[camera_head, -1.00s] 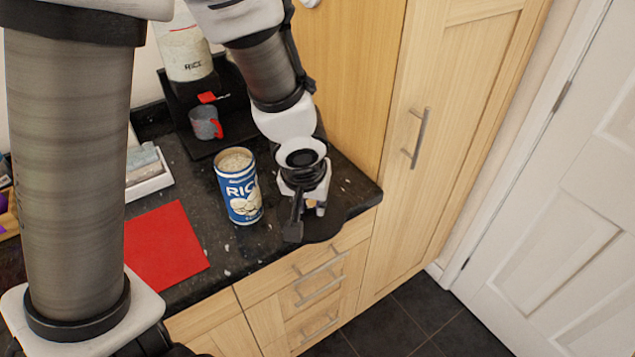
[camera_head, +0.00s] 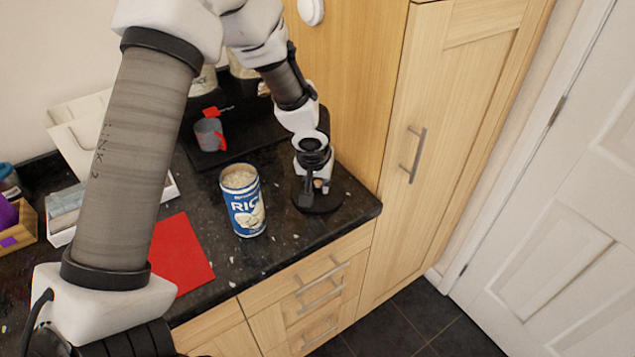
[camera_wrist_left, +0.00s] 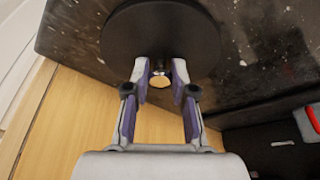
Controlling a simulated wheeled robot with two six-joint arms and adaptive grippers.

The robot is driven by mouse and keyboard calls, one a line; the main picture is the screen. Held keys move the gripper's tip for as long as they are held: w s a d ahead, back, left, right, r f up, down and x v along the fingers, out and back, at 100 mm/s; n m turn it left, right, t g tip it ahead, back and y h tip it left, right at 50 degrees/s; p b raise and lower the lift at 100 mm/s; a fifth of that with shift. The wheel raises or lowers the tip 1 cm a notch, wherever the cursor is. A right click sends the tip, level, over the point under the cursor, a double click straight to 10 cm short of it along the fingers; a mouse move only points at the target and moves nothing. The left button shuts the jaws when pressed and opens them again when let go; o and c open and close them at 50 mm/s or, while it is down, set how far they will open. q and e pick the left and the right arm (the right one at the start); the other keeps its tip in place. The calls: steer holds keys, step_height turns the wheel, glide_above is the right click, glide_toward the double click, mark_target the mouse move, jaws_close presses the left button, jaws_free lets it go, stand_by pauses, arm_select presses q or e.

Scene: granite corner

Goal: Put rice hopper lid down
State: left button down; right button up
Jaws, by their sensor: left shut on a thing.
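The rice hopper lid (camera_head: 308,203) is a dark round disc at the right end of the black counter. It also fills the upper middle of the left wrist view (camera_wrist_left: 160,25), with a small pale-ended knob (camera_wrist_left: 159,82). My left gripper (camera_head: 318,184) comes down over it, and in the left wrist view its two fingers (camera_wrist_left: 161,77) are shut on the knob. The lid lies flat, at or very close to the counter top; I cannot tell whether it touches. The rice hopper at the back is mostly hidden by my arm. My right gripper is not in view.
A blue open rice tin (camera_head: 244,207) stands left of the lid. A grey cup with a red handle (camera_head: 208,135) is behind it. A red mat (camera_head: 180,255) lies at front left. The counter's front edge and a tall wooden cupboard (camera_head: 385,150) bound the lid's spot.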

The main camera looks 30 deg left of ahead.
arm_select(q)
steer(key=shift+s+f, duration=0.1)
steer(key=shift+f, duration=0.05)
steer(key=c, duration=1)
jaws_free()
steer(key=shift+o, duration=0.2)
steer(key=shift+r, duration=0.65)
steer(key=p+v, duration=0.2)
steer(key=v, duration=0.9)
steer(key=shift+s+d, duration=0.1)
